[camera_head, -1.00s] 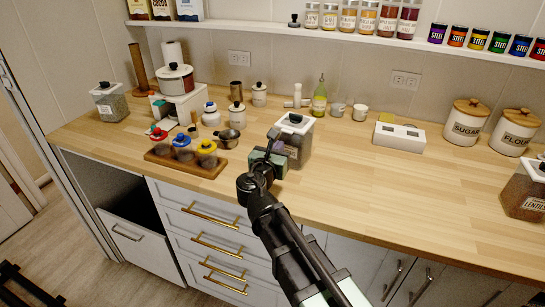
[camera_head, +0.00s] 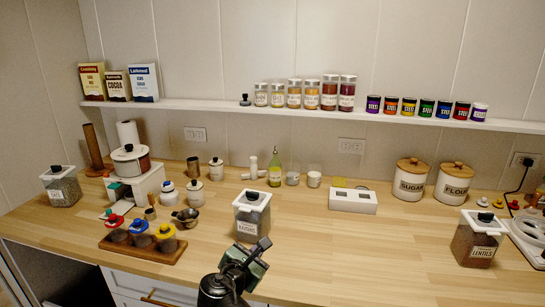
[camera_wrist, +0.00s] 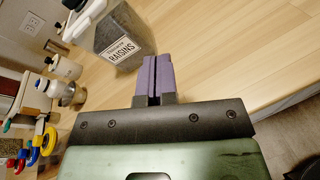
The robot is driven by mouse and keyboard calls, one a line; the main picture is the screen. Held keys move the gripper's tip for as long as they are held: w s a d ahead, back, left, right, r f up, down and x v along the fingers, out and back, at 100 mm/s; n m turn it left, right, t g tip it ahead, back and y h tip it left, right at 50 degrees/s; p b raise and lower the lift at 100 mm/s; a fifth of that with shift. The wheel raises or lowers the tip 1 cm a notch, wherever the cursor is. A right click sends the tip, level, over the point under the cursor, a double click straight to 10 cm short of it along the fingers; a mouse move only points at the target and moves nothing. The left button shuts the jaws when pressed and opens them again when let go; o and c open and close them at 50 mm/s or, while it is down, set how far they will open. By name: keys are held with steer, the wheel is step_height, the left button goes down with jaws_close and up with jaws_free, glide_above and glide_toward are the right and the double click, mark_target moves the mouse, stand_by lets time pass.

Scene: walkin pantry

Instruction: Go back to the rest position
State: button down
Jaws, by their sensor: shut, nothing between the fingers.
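My gripper (camera_head: 262,244) is at the front of the wooden counter (camera_head: 350,260) in the head view, just in front of and right of the raisins canister (camera_head: 252,218). In the wrist view its purple fingers (camera_wrist: 153,78) are together with nothing between them. The raisins canister, clear with a white lid, also shows in the wrist view (camera_wrist: 118,38), beyond the fingers and apart from them.
A wooden tray (camera_head: 150,254) with red, blue and yellow lidded jars stands left. Sugar (camera_head: 410,180) and flour (camera_head: 455,184) canisters and a lentils canister (camera_head: 476,240) stand right. A shelf (camera_head: 210,105) runs along the wall.

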steer(key=s+d+r+m+g+p, duration=0.1)
steer(key=d+r+m+g+p, duration=0.25)
steer(key=d+m+p, duration=0.35)
steer(key=d+r+m+g+p, duration=0.35)
steer(key=d+m+g, duration=0.2)
steer(key=d, duration=0.45)
steer(key=s+d+r+m+g+y+p, duration=0.3)
steer(key=s+d+m+g+y+p, duration=0.45)
steer(key=m, duration=0.75)
steer(key=f+b, duration=0.1)
steer(key=f, duration=0.1)
steer(key=f+t+h+b, duration=0.1)
steer(key=f, duration=0.1)
steer(key=f+t+h+b, duration=0.1)
steer(key=b, duration=0.1)
steer(key=shift+w+a+f, duration=0.2)
steer(key=shift+w+f, duration=0.1)
steer(key=shift+f, duration=0.1)
